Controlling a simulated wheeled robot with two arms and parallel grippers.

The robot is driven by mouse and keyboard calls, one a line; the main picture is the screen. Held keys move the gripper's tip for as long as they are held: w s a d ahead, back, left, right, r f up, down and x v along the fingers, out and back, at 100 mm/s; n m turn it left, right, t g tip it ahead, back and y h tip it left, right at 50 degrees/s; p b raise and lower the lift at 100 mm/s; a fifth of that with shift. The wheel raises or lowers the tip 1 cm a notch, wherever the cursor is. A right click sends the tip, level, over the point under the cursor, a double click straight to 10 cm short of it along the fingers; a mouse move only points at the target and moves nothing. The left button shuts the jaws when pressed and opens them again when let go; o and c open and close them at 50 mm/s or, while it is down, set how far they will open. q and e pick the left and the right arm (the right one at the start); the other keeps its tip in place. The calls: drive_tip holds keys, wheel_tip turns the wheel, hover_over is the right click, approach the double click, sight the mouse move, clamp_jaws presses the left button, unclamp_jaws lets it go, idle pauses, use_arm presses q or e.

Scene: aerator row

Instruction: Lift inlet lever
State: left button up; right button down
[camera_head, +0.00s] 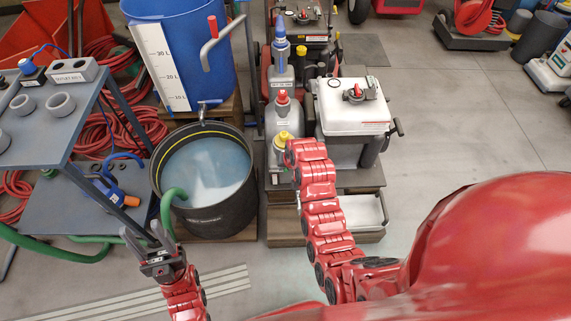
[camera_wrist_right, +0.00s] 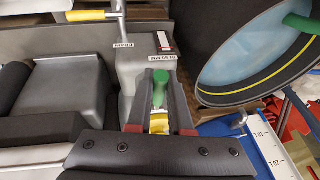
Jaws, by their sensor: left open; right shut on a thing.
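My right gripper (camera_wrist_right: 158,98) is shut on a green-topped piece (camera_wrist_right: 159,88) that stands between its two fingers, with yellow (camera_wrist_right: 159,123) showing below the green. The piece is beside a grey block (camera_wrist_right: 140,65) with small labels that I cannot read for certain. In the head view my red right arm hides this gripper and the held piece. My left gripper (camera_head: 153,243) is open and empty, in front of the black tub. A red-handled lever (camera_head: 212,27) stands by the blue barrel; I cannot tell which part is the inlet lever.
The black tub (camera_head: 245,213) of water has a green hose (camera_head: 170,203) over its rim. The blue barrel (camera_head: 190,60) stands behind it. Bottles with blue, red (camera_head: 283,112) and yellow caps are beside a white-topped machine (camera_head: 350,108). A grey cart (camera_head: 45,125) is at left.

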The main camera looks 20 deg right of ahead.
drive_tip(key=shift+r+g, duration=0.3)
drive_tip(key=shift+g, duration=0.1)
drive_tip(key=shift+r+p, duration=0.1)
drive_tip(key=shift+p, duration=0.2)
drive_tip(key=shift+w, duration=0.1)
drive_tip(key=c, duration=0.8)
unclamp_jaws()
drive_tip(key=shift+g, duration=0.3)
drive_tip(key=shift+c, duration=0.2)
drive_tip(key=shift+r, duration=0.1)
drive_tip(key=p+v, duration=1)
drive_tip(key=v, duration=0.7)
drive_tip(key=shift+d, duration=0.3)
